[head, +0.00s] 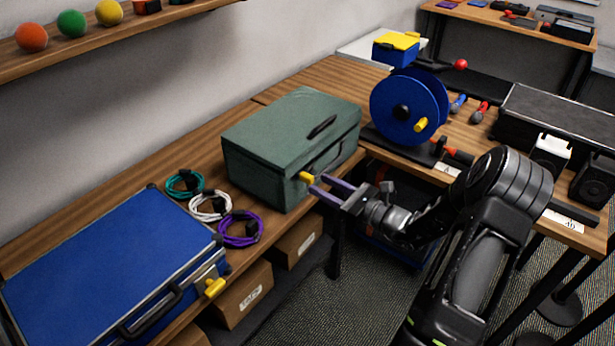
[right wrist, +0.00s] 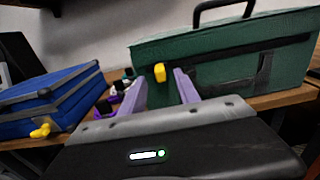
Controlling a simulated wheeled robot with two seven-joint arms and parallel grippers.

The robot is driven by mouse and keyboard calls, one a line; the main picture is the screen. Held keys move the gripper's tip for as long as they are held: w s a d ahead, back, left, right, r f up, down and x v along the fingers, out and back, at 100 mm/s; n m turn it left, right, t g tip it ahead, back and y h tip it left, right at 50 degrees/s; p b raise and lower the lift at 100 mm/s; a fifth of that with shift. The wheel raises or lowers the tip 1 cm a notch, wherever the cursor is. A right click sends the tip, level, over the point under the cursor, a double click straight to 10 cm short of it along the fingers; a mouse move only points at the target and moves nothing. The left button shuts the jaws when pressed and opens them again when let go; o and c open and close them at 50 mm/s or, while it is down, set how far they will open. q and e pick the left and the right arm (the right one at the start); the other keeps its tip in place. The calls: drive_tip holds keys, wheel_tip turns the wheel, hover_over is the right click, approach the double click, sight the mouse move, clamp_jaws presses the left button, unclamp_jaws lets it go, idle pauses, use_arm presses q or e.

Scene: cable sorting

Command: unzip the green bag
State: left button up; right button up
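The green bag (head: 290,145) stands closed on the wooden table, with a dark handle on top and a yellow zip pull (head: 306,176) at its near front corner. In the right wrist view the green bag (right wrist: 225,60) fills the upper right, a dark zip line runs along its front, and the yellow pull (right wrist: 159,72) shows at the left end. My right gripper (head: 319,185) is open, its two purple fingers pointing at the pull. In the right wrist view the pull appears between the fingertips (right wrist: 161,78), just beyond them; contact cannot be told. My left gripper is not in view.
A blue case (head: 110,270) with a yellow latch lies left of the bag. Coiled teal, white and purple cables (head: 240,229) lie between them. A blue reel (head: 405,108) stands to the right. Cardboard boxes (head: 244,295) sit under the table.

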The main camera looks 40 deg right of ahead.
sight(313, 181)
drive_tip(key=p+x, duration=0.1)
drive_tip(key=x, duration=0.4)
drive_tip(key=shift+w, duration=0.25)
drive_tip(key=shift+c, duration=0.6)
clamp_jaws()
idle(0.6)
